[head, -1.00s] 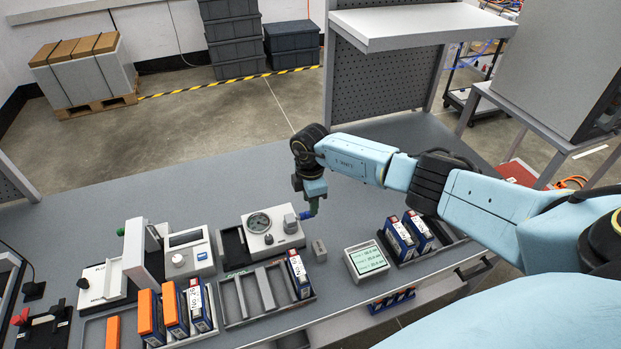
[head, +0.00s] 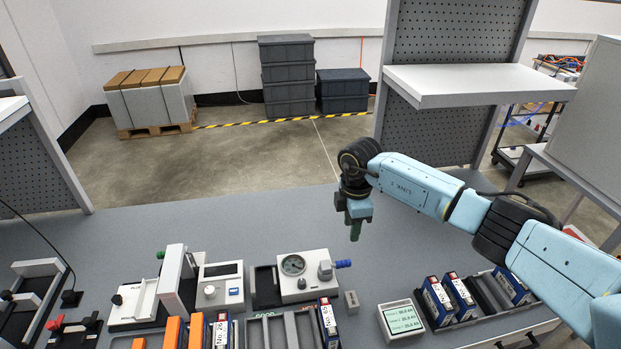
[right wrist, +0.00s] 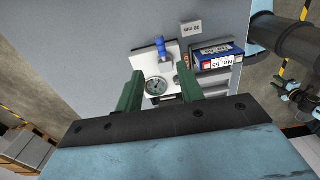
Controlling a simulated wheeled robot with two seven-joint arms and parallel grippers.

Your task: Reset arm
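My right gripper (head: 355,229) hangs fingers-down over the rear of the bench, just behind and above the blue handle (head: 343,263) of the gauge box (head: 305,284). In the right wrist view its two green fingers (right wrist: 158,88) are apart with nothing between them. The white gauge box (right wrist: 155,85), with its round dial and blue handle (right wrist: 162,48), lies beyond the fingertips. My right arm (head: 412,184) reaches in from the right, bent down at the wrist. My left gripper and arm are not in view.
A small grey block (head: 351,301), a green-screen display (head: 402,319) and a rack of blue modules (head: 462,296) stand along the front. A white press (head: 172,280) and orange-topped modules (head: 173,333) are at left. The bench's rear surface is clear. A shelf (head: 475,84) overhangs behind the arm.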

